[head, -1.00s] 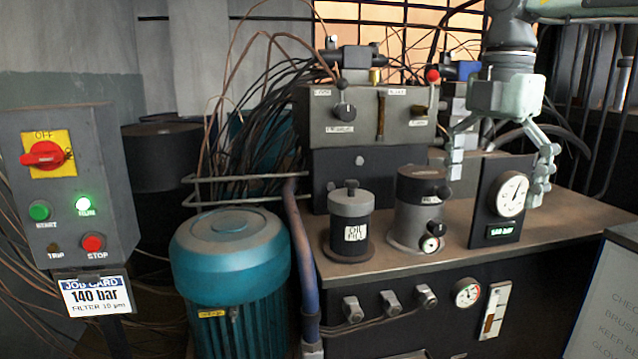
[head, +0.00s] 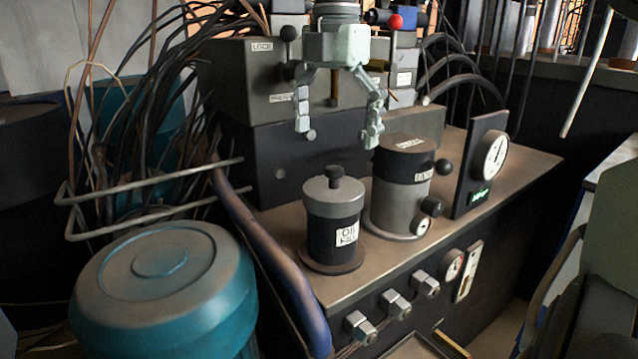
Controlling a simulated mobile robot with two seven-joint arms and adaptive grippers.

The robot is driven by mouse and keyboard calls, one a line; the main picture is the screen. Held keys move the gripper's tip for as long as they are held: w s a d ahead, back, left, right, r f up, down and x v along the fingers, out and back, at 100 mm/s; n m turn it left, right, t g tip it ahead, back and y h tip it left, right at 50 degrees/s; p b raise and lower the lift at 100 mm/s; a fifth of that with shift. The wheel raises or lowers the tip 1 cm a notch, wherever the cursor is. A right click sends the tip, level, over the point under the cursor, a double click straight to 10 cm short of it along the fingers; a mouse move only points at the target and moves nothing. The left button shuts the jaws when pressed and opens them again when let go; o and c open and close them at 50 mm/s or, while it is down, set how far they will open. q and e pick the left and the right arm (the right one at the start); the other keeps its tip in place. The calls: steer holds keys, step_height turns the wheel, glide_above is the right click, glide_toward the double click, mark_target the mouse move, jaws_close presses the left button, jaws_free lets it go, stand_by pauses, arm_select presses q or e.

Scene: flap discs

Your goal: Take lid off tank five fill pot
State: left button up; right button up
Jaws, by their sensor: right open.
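The oil fill pot (head: 320,228) stands on the tank top (head: 385,265) near its front left edge. It is a dark cylinder with a white label, and its grey lid (head: 334,194) with a dark knob sits on it. My right gripper (head: 338,138) hangs above and slightly behind the pot in the picture, fingers pointing down, wide open and empty. It touches neither the lid nor the pot. My left gripper is not in view.
A taller grey cylinder (head: 398,200) with a black cap stands right of the pot. A gauge panel (head: 487,160) is farther right. A dark control block (head: 275,155) is behind. A teal motor (head: 170,290) and blue pipe (head: 270,250) lie left.

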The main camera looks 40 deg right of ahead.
mark_target(335, 168)
steer(key=f, duration=0.6)
steer(key=shift+s+f, duration=0.2)
steer(key=shift+c, duration=0.2)
jaws_close()
